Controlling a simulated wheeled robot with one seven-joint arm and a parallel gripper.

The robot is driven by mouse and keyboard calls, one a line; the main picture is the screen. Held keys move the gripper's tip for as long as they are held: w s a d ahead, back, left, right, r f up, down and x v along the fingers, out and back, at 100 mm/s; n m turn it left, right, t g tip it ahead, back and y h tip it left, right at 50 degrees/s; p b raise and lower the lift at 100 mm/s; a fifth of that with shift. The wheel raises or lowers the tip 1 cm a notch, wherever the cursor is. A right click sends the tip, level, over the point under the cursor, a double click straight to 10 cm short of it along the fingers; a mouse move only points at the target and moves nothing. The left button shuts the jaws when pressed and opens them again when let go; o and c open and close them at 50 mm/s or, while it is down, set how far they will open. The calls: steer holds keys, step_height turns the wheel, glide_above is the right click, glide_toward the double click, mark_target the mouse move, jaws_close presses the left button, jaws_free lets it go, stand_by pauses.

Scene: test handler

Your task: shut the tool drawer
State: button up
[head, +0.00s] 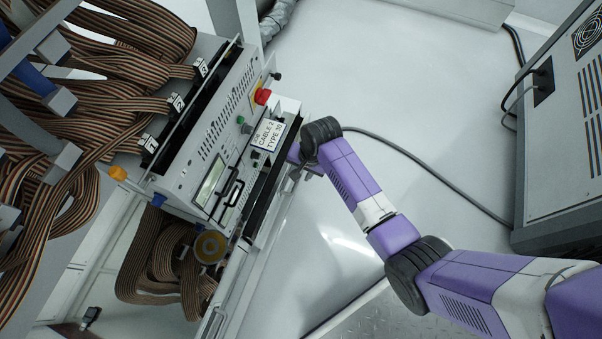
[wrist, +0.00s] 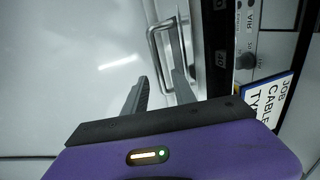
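The tool drawer (head: 267,219) stands out from the lower front of the grey test unit (head: 205,170), with a dark gap between its front and the panel. In the wrist view its pale front (wrist: 197,40) is seen nearly edge-on, with a metal bar handle (wrist: 152,48) projecting to the left. My gripper (head: 304,164) is at the drawer front in the head view, its tips partly hidden. In the wrist view the fingers of my gripper (wrist: 160,80) are apart, close to the handle, one reaching by its bar. I cannot tell whether they touch it.
A label card (head: 268,134) and a red knob (head: 262,96) are on the panel near my wrist. Striped ribbon cables (head: 120,50) crowd the left. A grey cabinet (head: 560,130) stands at right, with a black cable (head: 430,172) across the pale floor. The floor between is mostly clear.

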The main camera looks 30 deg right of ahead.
steer(key=shift+f, duration=0.1)
jaws_close()
stand_by(1.4)
